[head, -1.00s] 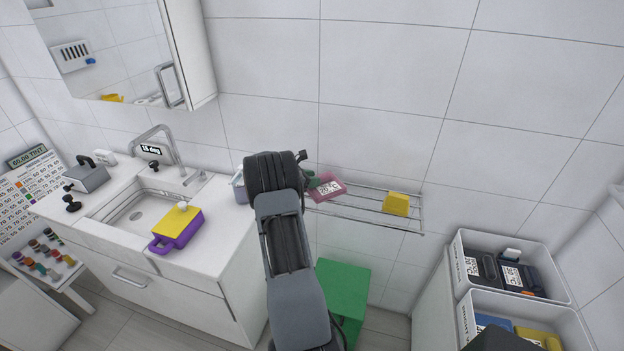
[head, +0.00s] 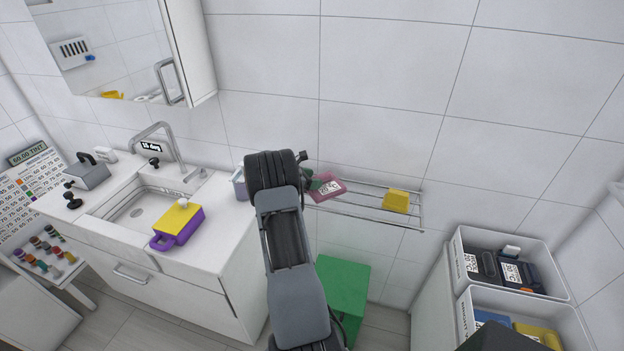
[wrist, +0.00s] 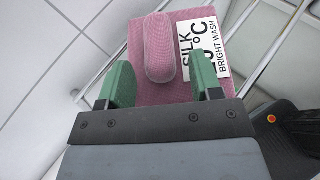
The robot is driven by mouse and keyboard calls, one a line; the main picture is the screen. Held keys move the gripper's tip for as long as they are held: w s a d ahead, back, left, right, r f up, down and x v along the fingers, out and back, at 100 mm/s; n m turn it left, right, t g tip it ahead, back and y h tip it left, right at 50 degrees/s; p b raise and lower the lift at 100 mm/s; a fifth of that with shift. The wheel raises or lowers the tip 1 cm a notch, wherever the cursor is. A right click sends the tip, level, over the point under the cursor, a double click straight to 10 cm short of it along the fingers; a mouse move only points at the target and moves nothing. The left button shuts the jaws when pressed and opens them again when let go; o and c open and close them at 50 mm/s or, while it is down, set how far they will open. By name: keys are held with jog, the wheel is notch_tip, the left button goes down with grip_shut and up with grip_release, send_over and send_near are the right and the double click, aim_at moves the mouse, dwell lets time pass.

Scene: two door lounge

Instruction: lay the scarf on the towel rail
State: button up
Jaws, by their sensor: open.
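The scarf (head: 328,189) is a folded pink piece with a white label and lies on the left part of the towel rail (head: 365,214), a wall rack of metal bars. In the wrist view the scarf (wrist: 146,85) shows a raised rounded pink grip and a label reading "SILK" and "BRIGHT WASH". My gripper (wrist: 162,78) is open, with its two green fingers apart over the scarf's near part. The grip lies ahead of and between the fingertips, and neither finger visibly touches it. In the head view my arm hides the rail's left end.
A yellow block (head: 395,201) sits on the rail's right part. A green box (head: 342,290) stands below. White bins (head: 512,262) stand at the right. A sink counter (head: 215,240) with a purple and yellow case (head: 180,222) is at the left.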

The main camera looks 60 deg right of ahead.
jog(key=shift+r, duration=0.3)
jog(key=w+a+r+m+t+y+b, duration=0.15)
jog(key=a+r, duration=0.35)
jog(key=a, duration=0.5)
jog(key=w+a+r+m+t+y+b, duration=0.1)
jog(key=w+a+r+m, duration=0.2)
jog(key=a, duration=0.7)
jog(key=s+a+r+m+t+y, duration=0.1)
jog(key=s+a+m+t+y, duration=0.1)
jog(key=a, duration=0.7)
jog(key=s+a+r+m+t+y, duration=0.2)
jog(key=s+a, duration=0.4)
jog(key=a, duration=0.4)
jog(key=s+a+r+m+t+y, duration=0.1)
jog(key=s+a+m+t+y, duration=0.3)
jog(key=a, duration=0.6)
jog(key=shift+s+r+y, duration=0.2)
jog(key=shift+s+y, duration=0.25)
jog(key=shift+y, duration=0.3)
